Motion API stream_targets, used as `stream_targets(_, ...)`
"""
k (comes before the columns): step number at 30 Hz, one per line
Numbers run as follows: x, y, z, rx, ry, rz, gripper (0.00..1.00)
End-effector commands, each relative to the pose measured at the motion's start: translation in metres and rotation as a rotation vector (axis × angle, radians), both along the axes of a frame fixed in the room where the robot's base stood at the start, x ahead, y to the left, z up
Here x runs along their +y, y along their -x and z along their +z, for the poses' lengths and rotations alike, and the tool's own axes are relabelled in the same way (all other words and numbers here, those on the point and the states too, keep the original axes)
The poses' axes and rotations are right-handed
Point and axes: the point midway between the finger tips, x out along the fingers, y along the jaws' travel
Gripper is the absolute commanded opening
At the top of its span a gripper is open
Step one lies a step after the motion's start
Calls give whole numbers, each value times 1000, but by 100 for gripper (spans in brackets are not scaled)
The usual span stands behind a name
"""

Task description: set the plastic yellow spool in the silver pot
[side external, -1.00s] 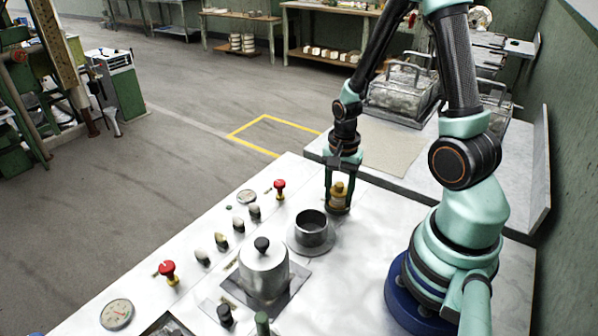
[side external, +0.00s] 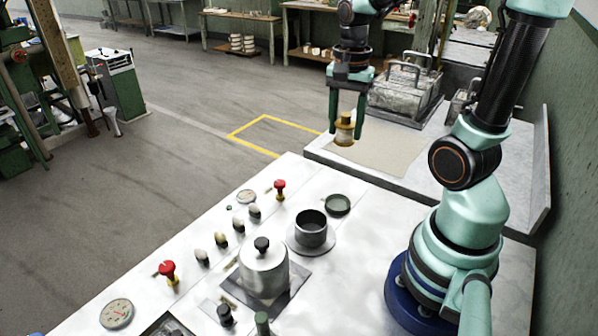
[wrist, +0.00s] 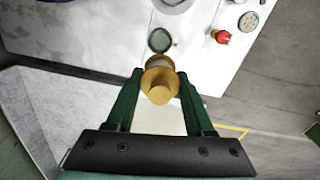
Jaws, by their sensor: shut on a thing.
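The yellow spool (side external: 344,131) is held upright between the two green fingers of my gripper (side external: 347,128), in the air above the table. In the wrist view the spool (wrist: 160,84) sits between the fingertips of my gripper (wrist: 160,88). The silver pot (side external: 311,232) is an open, dark-inside cylinder on a round base, on the white table below and left of the spool in the side view. In the wrist view only part of a round grey shape shows at the top edge, and I cannot tell if it is the pot.
A small dark green dish (side external: 338,204) sits empty behind the pot. A larger lidded silver vessel (side external: 263,270) with a black knob stands in front of the pot. Red knobs (side external: 279,188) and several pale knobs line the left. A metal-handled block (side external: 398,92) stands at the back right.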

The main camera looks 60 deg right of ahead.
Motion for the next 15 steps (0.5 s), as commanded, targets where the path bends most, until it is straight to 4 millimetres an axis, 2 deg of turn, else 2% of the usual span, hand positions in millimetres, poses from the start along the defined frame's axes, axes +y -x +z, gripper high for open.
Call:
stream_targets(3,0,-1,12,-2,1,2,0)
stream_targets(7,12,-4,8,2,-1,52,0)
stream_targets(15,78,-10,-46,6,-2,334,0)
